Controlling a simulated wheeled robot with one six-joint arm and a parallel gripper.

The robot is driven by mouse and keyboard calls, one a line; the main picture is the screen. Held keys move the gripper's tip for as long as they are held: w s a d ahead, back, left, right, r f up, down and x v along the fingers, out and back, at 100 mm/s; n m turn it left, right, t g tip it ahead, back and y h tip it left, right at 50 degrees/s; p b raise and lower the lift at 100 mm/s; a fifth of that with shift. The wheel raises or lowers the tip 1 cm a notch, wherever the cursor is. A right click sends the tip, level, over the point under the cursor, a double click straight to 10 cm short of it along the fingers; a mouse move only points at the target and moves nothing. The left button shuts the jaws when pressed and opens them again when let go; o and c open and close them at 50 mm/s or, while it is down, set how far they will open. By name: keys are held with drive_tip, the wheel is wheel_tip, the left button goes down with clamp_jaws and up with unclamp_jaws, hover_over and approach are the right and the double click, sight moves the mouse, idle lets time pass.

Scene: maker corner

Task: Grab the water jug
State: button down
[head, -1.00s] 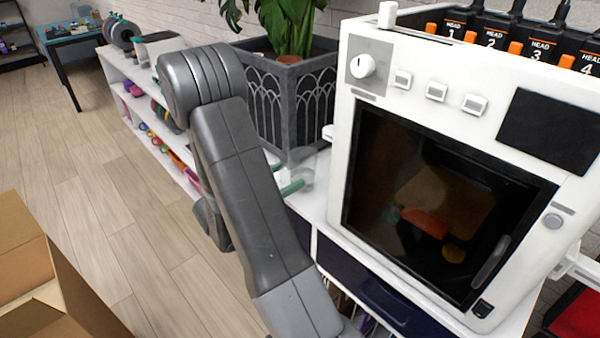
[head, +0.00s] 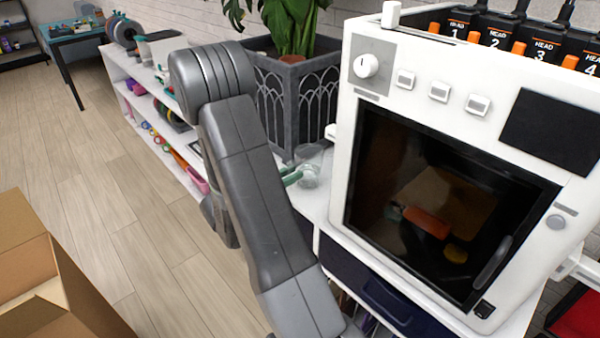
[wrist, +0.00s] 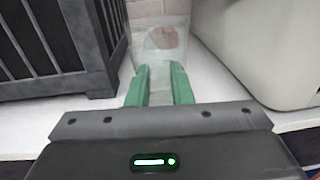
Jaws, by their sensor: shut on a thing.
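The water jug (head: 311,160) is a clear, see-through vessel. It stands on the white shelf top between the dark planter and the white machine. It also shows in the wrist view (wrist: 160,45), straight ahead of the fingers, with a brownish patch seen through it. My gripper (wrist: 160,75) has green fingers, which are shut on a pale, clear upright part of the jug, likely its handle. In the head view, my arm hides most of the gripper, and only a bit of green finger shows beside the jug. I cannot tell whether the jug's base touches the shelf.
A dark lattice planter (head: 290,105) with a leafy plant stands close on the left of the jug. A white machine (head: 450,150) with a dark glass door stands close on the right. An open cardboard box (head: 25,240) is at the lower left. Wooden floor is clear between.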

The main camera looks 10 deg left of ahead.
drive_tip(key=shift+r, duration=0.1)
wheel_tip(320, 180, up, 18)
drive_tip(key=p, duration=0.2)
idle(1.1)
idle(1.4)
